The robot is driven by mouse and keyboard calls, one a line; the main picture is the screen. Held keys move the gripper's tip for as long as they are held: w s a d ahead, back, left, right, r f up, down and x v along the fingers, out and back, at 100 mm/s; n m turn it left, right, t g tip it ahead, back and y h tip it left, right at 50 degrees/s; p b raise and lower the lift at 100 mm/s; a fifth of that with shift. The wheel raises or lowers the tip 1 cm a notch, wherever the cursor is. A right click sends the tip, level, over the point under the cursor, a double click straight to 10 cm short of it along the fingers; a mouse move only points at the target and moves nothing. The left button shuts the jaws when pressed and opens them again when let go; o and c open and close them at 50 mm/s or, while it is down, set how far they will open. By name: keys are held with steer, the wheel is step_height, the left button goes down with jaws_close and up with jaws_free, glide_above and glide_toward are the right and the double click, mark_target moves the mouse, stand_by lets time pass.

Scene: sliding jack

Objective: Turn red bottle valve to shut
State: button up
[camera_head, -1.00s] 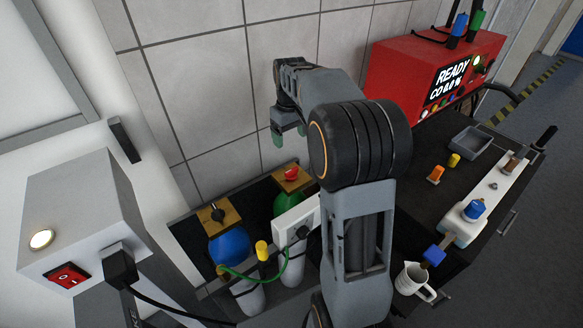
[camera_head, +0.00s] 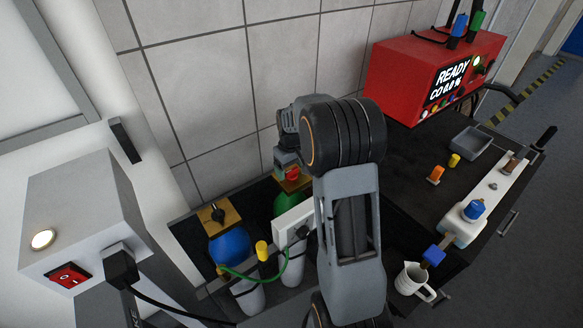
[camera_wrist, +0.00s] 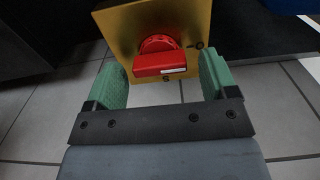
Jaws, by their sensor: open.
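The red valve knob (camera_head: 292,173) sits on a brass block (camera_head: 303,184) on top of the green bottle (camera_head: 287,206). In the wrist view the red knob (camera_wrist: 160,60) has a bar handle lying nearly level across the picture, with a white mark at its right part. The brass plate (camera_wrist: 125,28) shows an "O" to the right of the knob and an "S" below it. My gripper (camera_wrist: 163,75) is open, with one green finger on each side of the knob and gaps to both. In the head view my gripper (camera_head: 284,162) is right above the valve, partly hiding it.
A blue bottle (camera_head: 229,246) with a black valve knob (camera_head: 217,212) stands to the left. The tiled wall (camera_head: 200,90) rises behind. A red analyser (camera_head: 437,75) reads "READY CO 0.0 %".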

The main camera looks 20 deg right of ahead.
steer(key=c, duration=0.9)
steer(key=shift+c, duration=0.2)
steer(key=shift+m, duration=0.3)
steer(key=m, duration=0.8)
steer(key=shift+d, duration=0.15)
steer(key=m, duration=0.5)
steer(key=shift+s, duration=0.1)
steer(key=m, duration=0.4)
steer(key=shift+b, duration=0.3)
steer(key=shift+m, duration=0.3)
